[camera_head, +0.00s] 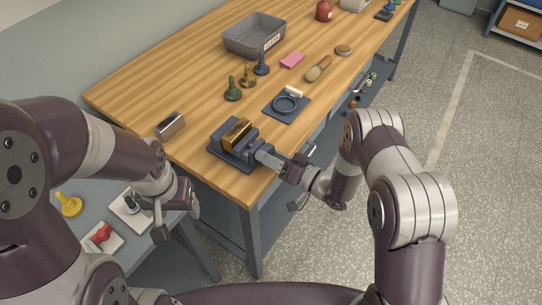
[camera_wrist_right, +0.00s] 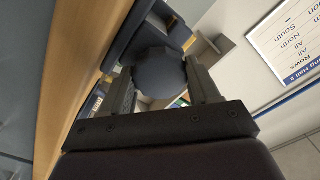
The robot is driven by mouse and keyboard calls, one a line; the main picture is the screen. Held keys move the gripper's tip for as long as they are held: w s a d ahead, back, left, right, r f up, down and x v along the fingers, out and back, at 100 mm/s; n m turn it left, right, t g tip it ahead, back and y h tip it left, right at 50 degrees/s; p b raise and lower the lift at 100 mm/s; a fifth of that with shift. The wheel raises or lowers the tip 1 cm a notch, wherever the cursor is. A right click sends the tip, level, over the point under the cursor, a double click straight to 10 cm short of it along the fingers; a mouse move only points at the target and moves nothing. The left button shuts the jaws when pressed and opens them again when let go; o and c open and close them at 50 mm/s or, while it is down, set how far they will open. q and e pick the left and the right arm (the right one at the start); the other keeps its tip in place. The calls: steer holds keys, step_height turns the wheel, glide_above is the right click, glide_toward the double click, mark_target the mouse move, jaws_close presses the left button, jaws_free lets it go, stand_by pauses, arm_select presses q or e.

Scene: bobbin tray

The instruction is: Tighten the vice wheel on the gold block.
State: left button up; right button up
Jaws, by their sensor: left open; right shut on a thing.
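The gold block (camera_head: 237,134) sits between the jaws of the blue-grey vice (camera_head: 226,154) at the near edge of the wooden bench. The vice wheel is mostly hidden by my right gripper in the head view. In the right wrist view the dark, lobed vice wheel (camera_wrist_right: 158,74) lies between the two fingers. My right gripper (camera_head: 262,157) is shut on the wheel, and it also shows in the right wrist view (camera_wrist_right: 160,88). My left gripper (camera_head: 160,222) is open and empty, low at the left, away from the vice.
A metal block (camera_head: 171,125) stands on the bench left of the vice. Green (camera_head: 233,91), gold (camera_head: 248,77) and blue (camera_head: 262,66) bobbin-like pieces, a blue plate with a ring (camera_head: 275,113), a brush (camera_head: 319,69) and a grey bin (camera_head: 240,40) lie further back. A side table (camera_head: 85,212) is at left.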

steer(key=m, duration=0.6)
steer(key=shift+m, duration=0.3)
steer(key=m, duration=0.5)
steer(key=shift+p, duration=0.4)
steer(key=shift+m, duration=0.4)
steer(key=o, duration=1.1)
steer(key=shift+c, duration=0.2)
steer(key=shift+d, duration=0.1)
steer(key=b+v, duration=0.2)
steer(key=v, duration=1)
steer(key=shift+s+d, duration=0.2)
steer(key=shift+d, duration=0.05)
